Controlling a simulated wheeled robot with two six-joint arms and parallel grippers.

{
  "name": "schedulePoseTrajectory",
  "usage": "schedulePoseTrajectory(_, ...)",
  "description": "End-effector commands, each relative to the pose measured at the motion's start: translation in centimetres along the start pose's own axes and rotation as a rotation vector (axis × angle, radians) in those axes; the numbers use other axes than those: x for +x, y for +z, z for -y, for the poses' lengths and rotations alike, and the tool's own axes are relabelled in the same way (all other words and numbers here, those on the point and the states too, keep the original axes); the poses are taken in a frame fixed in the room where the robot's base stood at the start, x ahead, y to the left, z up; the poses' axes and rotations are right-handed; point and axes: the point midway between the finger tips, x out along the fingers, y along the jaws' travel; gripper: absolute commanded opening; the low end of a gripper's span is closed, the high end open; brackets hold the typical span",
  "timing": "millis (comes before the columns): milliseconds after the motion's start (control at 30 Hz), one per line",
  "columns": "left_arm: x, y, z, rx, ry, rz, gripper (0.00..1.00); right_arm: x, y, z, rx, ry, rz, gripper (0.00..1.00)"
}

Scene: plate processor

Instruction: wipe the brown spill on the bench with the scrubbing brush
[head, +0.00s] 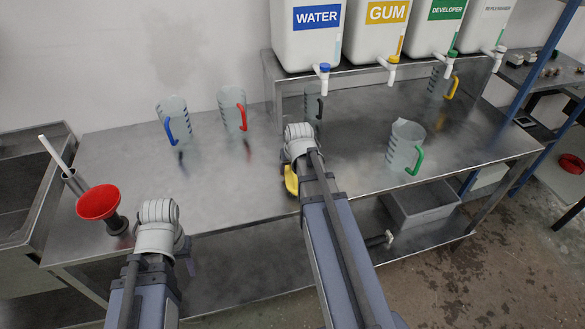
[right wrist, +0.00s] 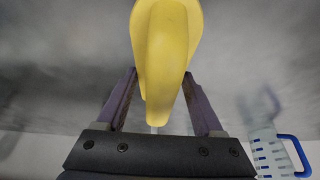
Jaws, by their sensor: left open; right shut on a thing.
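The scrubbing brush shows as a yellow piece (head: 291,180) beside my right wrist in the head view and as a yellow body (right wrist: 166,45) in the right wrist view. My right gripper (right wrist: 158,82) is shut on it, with a finger on each side. The brush is over the bench (head: 235,180) near its front edge; I cannot tell whether it touches the top. My left gripper (head: 191,264) is open, low at the bench's front left, and mostly hidden by its wrist. I cannot make out a brown spill in either view.
Jugs with blue (head: 174,119), red (head: 232,110) and green (head: 405,147) handles stand on the bench. A red funnel (head: 98,202) is at the left end. Labelled tanks (head: 306,40) with taps stand on a raised shelf behind. The left middle of the bench is clear.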

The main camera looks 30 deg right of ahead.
Motion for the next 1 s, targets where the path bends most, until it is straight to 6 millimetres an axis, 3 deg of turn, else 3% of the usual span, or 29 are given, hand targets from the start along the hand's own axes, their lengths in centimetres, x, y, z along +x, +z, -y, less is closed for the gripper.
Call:
schedulePoseTrajectory(400, 0.3, 0.0, 0.0, 0.000, 0.000, 0.000, 0.50, 1.5, -2.9, 0.3, 0.000, 0.000, 0.000, 0.24)
schedulePoseTrajectory(767, 0.3, 0.0, 0.0, 0.000, 0.000, 0.000, 0.50, 1.8, -3.6, 0.4, 0.000, 0.000, -0.001, 0.24)
schedulePoseTrajectory(1000, 0.2, 0.0, 0.0, 0.000, 0.000, 0.000, 0.50, 2.4, -5.3, 0.6, 0.000, 0.000, -0.001, 0.24)
